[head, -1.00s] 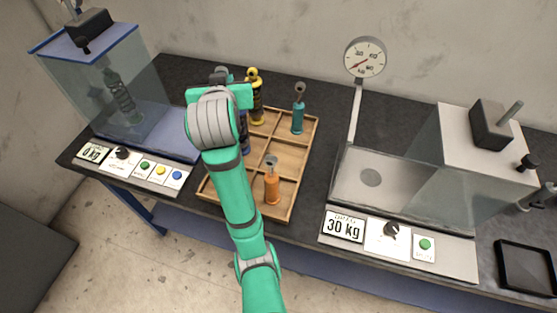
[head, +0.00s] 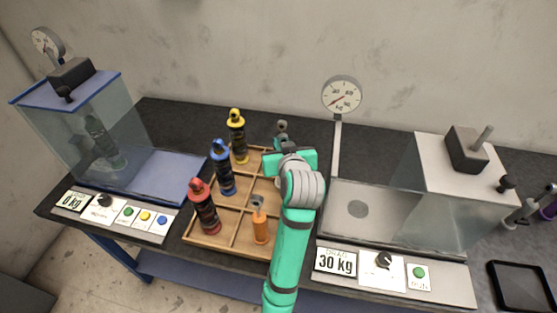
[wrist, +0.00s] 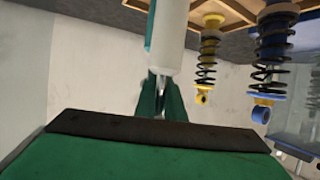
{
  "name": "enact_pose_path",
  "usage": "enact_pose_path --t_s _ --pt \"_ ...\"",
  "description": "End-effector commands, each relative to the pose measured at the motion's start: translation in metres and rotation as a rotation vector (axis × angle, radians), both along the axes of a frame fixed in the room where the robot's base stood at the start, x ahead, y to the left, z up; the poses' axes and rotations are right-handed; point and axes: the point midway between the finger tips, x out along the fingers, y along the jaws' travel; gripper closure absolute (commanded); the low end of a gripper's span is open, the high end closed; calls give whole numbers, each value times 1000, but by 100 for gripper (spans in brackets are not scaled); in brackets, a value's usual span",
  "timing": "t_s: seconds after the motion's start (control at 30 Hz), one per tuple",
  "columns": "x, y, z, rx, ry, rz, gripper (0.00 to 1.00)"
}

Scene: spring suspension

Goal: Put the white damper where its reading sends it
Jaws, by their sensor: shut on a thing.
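My gripper (wrist: 160,98) is shut on the white damper (wrist: 171,35), whose smooth white body shows between the green fingers in the wrist view. In the head view my own arm hides the damper and the fingertips; the arm's end is over the right part of the wooden tray (head: 228,254). The tray holds a red damper (head: 204,208), a blue damper (head: 222,168), a yellow damper (head: 237,137) and an orange damper (head: 260,222). A teal damper's top (head: 281,127) shows behind my wrist. The right display (head: 335,261) reads 30 kg; the left display (head: 73,201) reads 0 kg.
A glass-sided test rig with a blue lid (head: 72,82) stands left, a damper inside. A right rig with a pale top (head: 440,143) has an open bay and a dial gauge (head: 341,95). A black tray (head: 520,287) lies far right, near a rack with dampers.

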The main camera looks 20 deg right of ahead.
Motion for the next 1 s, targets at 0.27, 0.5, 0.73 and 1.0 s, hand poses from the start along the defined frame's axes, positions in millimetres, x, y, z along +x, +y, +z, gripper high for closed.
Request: enact_pose_path --t_s 0.27,0.5,0.73,1.0 --pt "0 1 -28 0 2 0 100" --pt "0 1 -44 -1 -3 0 100" --pt "0 1 -44 -1 -3 0 100" --pt "0 1 -47 0 0 0 72"
